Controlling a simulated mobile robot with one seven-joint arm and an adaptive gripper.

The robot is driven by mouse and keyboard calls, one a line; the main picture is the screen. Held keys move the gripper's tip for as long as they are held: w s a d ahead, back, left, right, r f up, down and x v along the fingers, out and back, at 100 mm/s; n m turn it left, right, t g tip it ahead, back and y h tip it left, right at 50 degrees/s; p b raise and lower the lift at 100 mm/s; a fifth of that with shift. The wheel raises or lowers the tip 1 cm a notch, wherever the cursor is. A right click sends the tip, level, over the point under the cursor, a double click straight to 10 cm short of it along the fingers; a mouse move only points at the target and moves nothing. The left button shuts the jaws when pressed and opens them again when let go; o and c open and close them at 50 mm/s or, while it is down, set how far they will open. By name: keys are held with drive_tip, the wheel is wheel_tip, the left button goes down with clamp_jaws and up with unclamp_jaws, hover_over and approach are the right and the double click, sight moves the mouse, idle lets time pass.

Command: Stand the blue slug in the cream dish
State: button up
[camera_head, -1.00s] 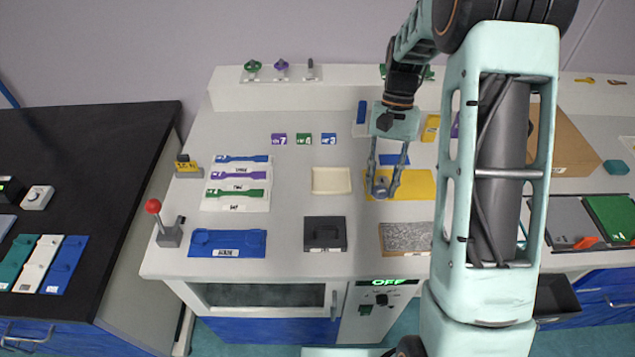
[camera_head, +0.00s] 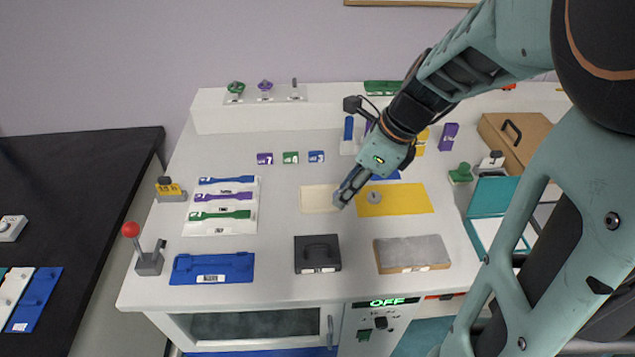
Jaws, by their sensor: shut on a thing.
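The cream dish (camera_head: 316,199) is a shallow pale tray lying on the bench, left of the yellow mat. My gripper (camera_head: 342,201) points down and left, with its fingertips at the right edge of the dish in this view. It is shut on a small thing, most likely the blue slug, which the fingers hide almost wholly. I cannot tell whether the slug is upright or touches the dish. A grey round piece (camera_head: 374,197) sits on the yellow mat (camera_head: 408,200), just right of the fingers.
A blue tray (camera_head: 212,268) and a red-knobbed lever (camera_head: 149,257) are at left.

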drive_tip(key=w+a+f, duration=0.4)
drive_tip(key=w, duration=0.4)
approach(308, 199)
drive_tip(key=shift+w+a+f, duration=0.1)
drive_tip(key=shift+a+f, duration=0.6)
drive_tip(key=shift+a, duration=0.2)
drive_tip(key=shift+w+a+f, duration=0.2)
drive_tip(key=shift+w+f, duration=0.15)
drive_tip(key=shift+f, duration=1.7)
drive_tip(key=shift+f, duration=0.2)
drive_tip(key=o, duration=0.6)
drive_tip(key=shift+r, duration=0.1)
